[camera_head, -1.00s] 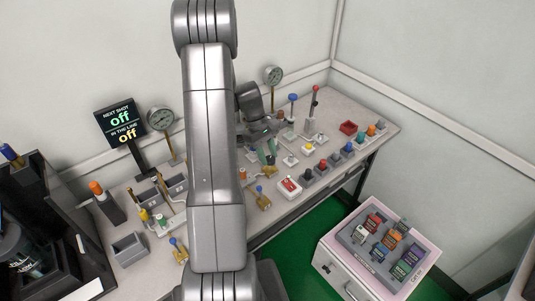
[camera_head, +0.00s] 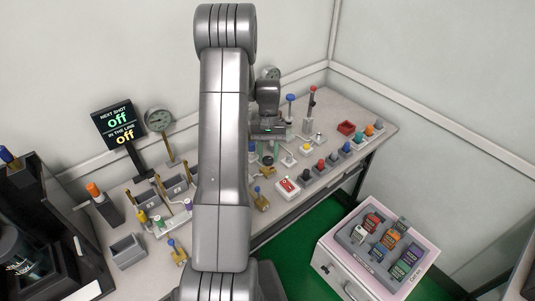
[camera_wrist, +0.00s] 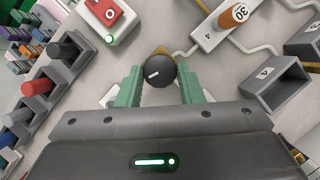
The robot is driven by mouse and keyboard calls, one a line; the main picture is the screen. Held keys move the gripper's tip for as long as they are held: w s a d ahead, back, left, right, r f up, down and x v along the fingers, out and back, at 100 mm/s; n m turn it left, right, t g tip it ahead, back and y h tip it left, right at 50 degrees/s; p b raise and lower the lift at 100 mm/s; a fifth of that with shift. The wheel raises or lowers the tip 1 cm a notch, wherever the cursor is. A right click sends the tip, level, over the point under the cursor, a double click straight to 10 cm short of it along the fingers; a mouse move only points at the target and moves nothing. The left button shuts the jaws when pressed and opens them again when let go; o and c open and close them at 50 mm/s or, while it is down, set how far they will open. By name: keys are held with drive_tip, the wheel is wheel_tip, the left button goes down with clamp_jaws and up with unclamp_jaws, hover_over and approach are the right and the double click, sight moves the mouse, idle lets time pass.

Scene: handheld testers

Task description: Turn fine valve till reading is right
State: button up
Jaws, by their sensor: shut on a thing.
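My gripper (camera_wrist: 160,88) has green fingers on both sides of a round black knob (camera_wrist: 159,71) and is shut on it. The knob has a white pointer mark, slanted in the wrist view, and sits on a brass-coloured valve body. In the head view the knob (camera_head: 268,160) is low between the fingers, above the brass body (camera_head: 267,171). A round dial gauge (camera_head: 158,119) stands at the back left; its needle is too small to read.
A red-topped switch box (camera_head: 287,186) stands close to the knob. Several coloured plungers line the bench to the right. A pink case (camera_head: 349,215) stands right of the bench.

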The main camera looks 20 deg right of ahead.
drive_tip(key=shift+m+y, duration=0.3)
drive_tip(key=shift+m, duration=0.3)
drive_tip(key=o, duration=1)
drive_tip(key=shift+c, duration=0.2)
drive_tip(key=v, duration=1.4)
drive_tip(key=shift+b, duration=0.35)
drive_tip(key=shift+s, duration=0.15)
drive_tip(key=x, duration=1.4)
drive_tip(key=shift+p, duration=0.35)
drive_tip(key=shift+w, duration=0.2)
